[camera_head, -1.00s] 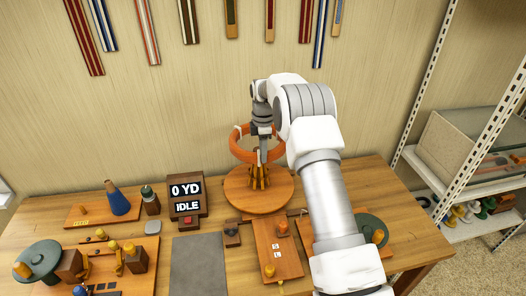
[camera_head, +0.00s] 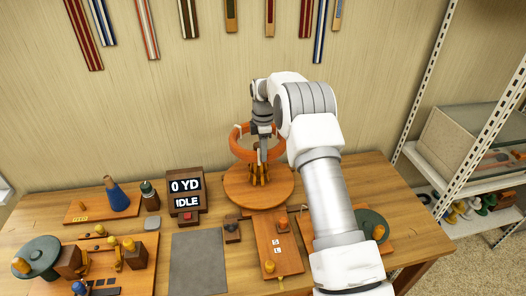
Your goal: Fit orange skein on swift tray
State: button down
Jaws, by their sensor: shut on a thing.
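The swift's upright pegs (camera_head: 257,175) stand at the tray's middle, below and inside the ring. My gripper (camera_head: 263,158) points down at the ring's right side and is shut on the skein. The ring looks roughly level and apart from the tray's surface. My gripper and arm hide part of its right side, so I cannot tell whether it touches the pegs.
A display reading "0 YD IDLE" (camera_head: 186,190) stands left of the tray. A blue cone (camera_head: 117,197) and a winder with a green disc (camera_head: 40,258) are further left. A wooden board with pegs (camera_head: 276,245) lies in front. A grey mat (camera_head: 198,262) is bare.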

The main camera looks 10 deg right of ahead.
notch_tip(320, 180, down, 10)
jog(key=b, duration=0.6)
dwell(1.3)
jog(key=shift+f, duration=0.15)
dwell(0.7)
jog(key=shift+f+b, duration=2.8)
jog(key=shift+f, duration=1.15)
jog(key=c, duration=0.5)
grip_release()
notch_tip(320, 180, up, 17)
jog(key=shift+r, duration=0.2)
